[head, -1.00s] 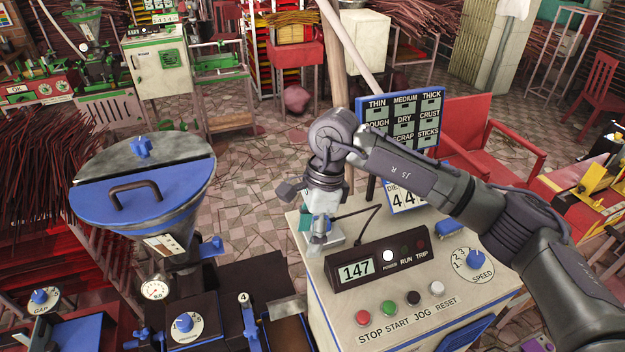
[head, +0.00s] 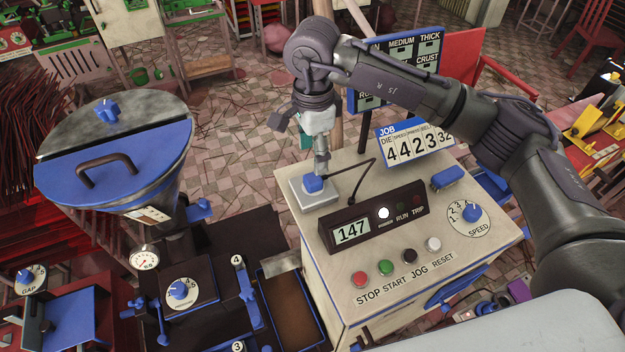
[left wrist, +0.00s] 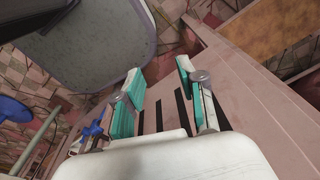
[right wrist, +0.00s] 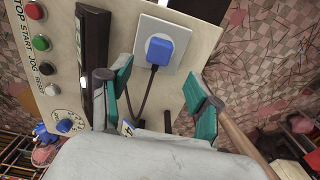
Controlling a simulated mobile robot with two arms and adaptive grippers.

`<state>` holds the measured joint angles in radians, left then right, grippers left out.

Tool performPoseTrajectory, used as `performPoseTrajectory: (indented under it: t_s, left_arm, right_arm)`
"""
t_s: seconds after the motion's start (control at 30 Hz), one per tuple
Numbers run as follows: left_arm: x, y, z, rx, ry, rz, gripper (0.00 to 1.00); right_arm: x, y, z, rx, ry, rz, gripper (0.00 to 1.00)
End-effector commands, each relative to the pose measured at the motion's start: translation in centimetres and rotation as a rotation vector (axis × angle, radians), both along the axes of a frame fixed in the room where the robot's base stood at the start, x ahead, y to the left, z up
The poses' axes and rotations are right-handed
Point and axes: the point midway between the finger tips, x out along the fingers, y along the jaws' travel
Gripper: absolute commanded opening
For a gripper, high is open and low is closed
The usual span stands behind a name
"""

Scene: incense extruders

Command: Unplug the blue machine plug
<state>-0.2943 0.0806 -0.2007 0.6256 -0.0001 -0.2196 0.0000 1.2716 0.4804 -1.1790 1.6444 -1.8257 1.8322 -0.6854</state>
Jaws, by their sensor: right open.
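The blue plug (head: 314,184) sits in a pale socket plate (head: 322,203) on top of the control cabinet, at its back left corner. A dark cord runs from it toward the black display box. My right gripper (head: 321,158) is just above the plug, pointing down. In the right wrist view the plug (right wrist: 160,50) shows ahead of the two teal-padded fingers, which are apart with nothing between them. My left gripper (left wrist: 158,75) shows only in its own wrist view, fingers apart and empty, over a pinkish slatted surface.
The black display box (head: 375,222) reading 147 stands close to the right of the plug. Behind are the JOB number board (head: 415,143) and a blue-framed sign. A blue-lidded hopper (head: 115,160) stands to the left. Floor shows left of the cabinet.

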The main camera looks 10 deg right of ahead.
Motion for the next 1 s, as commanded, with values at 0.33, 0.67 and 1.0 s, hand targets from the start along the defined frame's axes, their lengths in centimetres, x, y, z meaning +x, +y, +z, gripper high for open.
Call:
performPoseTrajectory:
  t_s: [0.33,0.67,1.0]
  left_arm:
    - [-0.4,0.0,-2.9,0.000,0.005,0.000,0.40]
    - [-1.2,0.1,-5.9,0.002,0.018,0.001,0.40]
    - [-0.9,0.1,-5.7,0.001,0.014,0.001,0.40]
  right_arm:
    - [0.0,0.0,-5.4,0.000,0.001,0.001,0.62]
    - [0.0,0.0,-7.9,0.001,-0.001,0.000,0.62]
    - [0.0,0.0,-7.8,0.001,0.000,0.000,0.62]
